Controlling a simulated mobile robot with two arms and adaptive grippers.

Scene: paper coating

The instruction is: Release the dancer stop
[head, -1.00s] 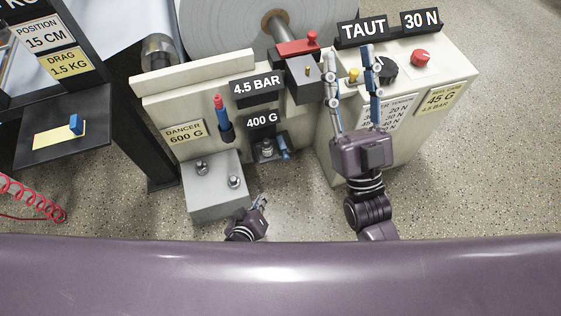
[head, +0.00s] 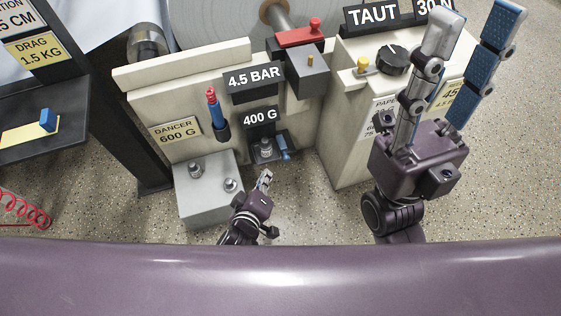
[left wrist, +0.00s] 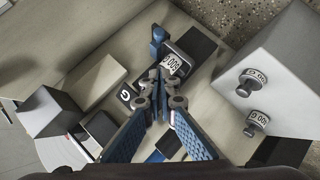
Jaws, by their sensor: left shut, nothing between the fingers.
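No part is labelled as the dancer stop. A small blue lever (head: 285,154) sits low on the cream machine, beside a metal weight (head: 265,149) under the 400 G display; the left wrist view also shows the blue lever (left wrist: 157,42) and the labelled weight (left wrist: 174,64). The cream panel carries a yellow DANCER 600 G label (head: 174,131). My left gripper (head: 267,175) is shut and empty, just below and in front of the weight. In the left wrist view its fingertips (left wrist: 163,84) are together near the weight. My right gripper (head: 478,25) is open and empty, raised at the right.
A grey block (head: 205,206) with two metal weights stands left of my left gripper. A red-and-blue handle (head: 217,114) is on the panel. A red clamp-like part (head: 300,38) and a black dial (head: 393,60) are higher up. The floor at lower right is clear.

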